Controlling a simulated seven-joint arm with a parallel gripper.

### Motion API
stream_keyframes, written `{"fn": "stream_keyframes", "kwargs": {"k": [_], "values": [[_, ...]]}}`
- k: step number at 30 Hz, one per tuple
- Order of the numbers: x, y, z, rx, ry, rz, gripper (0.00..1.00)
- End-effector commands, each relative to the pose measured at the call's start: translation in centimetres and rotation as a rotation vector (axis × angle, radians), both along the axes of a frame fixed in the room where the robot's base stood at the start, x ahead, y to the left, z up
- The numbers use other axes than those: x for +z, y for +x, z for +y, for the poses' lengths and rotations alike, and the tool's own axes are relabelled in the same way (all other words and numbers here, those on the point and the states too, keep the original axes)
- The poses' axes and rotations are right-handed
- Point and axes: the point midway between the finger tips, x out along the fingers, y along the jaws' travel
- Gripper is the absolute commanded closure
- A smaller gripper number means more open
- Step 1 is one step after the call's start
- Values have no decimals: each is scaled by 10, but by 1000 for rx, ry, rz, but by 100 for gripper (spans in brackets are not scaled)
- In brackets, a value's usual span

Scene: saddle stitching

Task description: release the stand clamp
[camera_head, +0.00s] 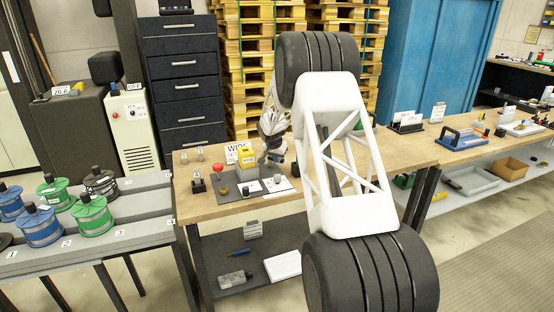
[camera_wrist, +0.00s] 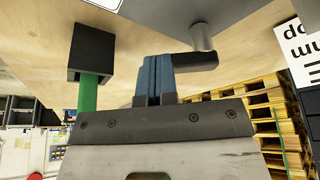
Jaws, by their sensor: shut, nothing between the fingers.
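In the wrist view my gripper (camera_wrist: 157,80) has its blue fingertips together, with nothing visible held between them. A black lever (camera_wrist: 196,62) lies just right of the fingertips, below a grey post (camera_wrist: 201,37). It looks like part of a stand clamp, but I cannot be sure. The lever's left end meets the fingertips in the picture; I cannot tell whether they touch. In the head view my gripper (camera_head: 264,160) is low over the wooden bench (camera_head: 225,208), beside a yellow block (camera_head: 246,155). The clamp is not clear there, and my arm covers part of the bench.
A black block on a green post (camera_wrist: 90,85) stands left of the fingertips in the wrist view. In the head view a red knob (camera_head: 217,168) and small parts stand near my gripper. A blue-based tool (camera_head: 460,137) stands right.

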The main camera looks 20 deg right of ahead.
Motion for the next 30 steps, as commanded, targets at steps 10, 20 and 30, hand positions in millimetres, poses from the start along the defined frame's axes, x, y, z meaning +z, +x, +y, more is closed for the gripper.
{"fn": "stream_keyframes", "kwargs": {"k": [10,20,30], "values": [[0,1,-4,57,1,-2,100],[-1,4,-12,209,1,-1,100],[-1,10,-22,388,1,-1,100]]}}
